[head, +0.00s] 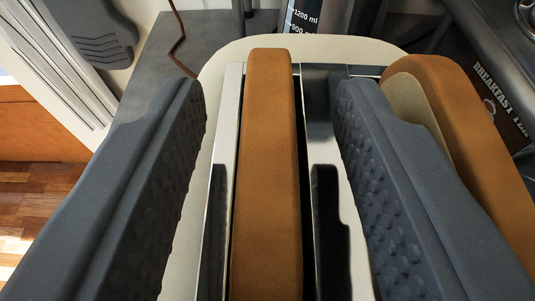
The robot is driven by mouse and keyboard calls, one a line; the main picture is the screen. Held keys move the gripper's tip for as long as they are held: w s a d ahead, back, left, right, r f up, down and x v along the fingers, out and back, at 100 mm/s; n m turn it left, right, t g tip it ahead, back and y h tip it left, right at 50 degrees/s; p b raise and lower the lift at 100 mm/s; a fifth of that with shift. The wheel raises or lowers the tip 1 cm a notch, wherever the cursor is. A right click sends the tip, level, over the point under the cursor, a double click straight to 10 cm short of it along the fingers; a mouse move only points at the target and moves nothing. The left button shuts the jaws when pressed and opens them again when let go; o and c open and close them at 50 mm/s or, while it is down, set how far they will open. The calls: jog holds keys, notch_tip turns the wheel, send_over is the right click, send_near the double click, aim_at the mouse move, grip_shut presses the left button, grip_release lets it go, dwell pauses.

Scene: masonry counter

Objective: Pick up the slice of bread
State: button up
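A slice of bread (268,170) with a brown crust stands on edge in the middle of the head view, seen from above. It sits in a slot of a cream toaster (345,47) with a shiny metal top. My gripper (273,88) is open, its dark grey studded fingers on either side of this slice. A gap shows between each finger and the slice, so neither touches it. A second slice of bread (428,72), with brown crust and a pale face, is to the right, partly hidden behind the right finger.
A measuring jug (303,17) with ml marks stands behind the toaster. A dark board or box (492,95) with "BREAKFAST" lettering lies at the upper right. A thin brown cord (177,40) runs over the grey counter (160,75). Wooden floor (35,215) shows at the lower left.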

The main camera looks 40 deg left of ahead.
grip_shut()
jog(key=shift+r, duration=0.1)
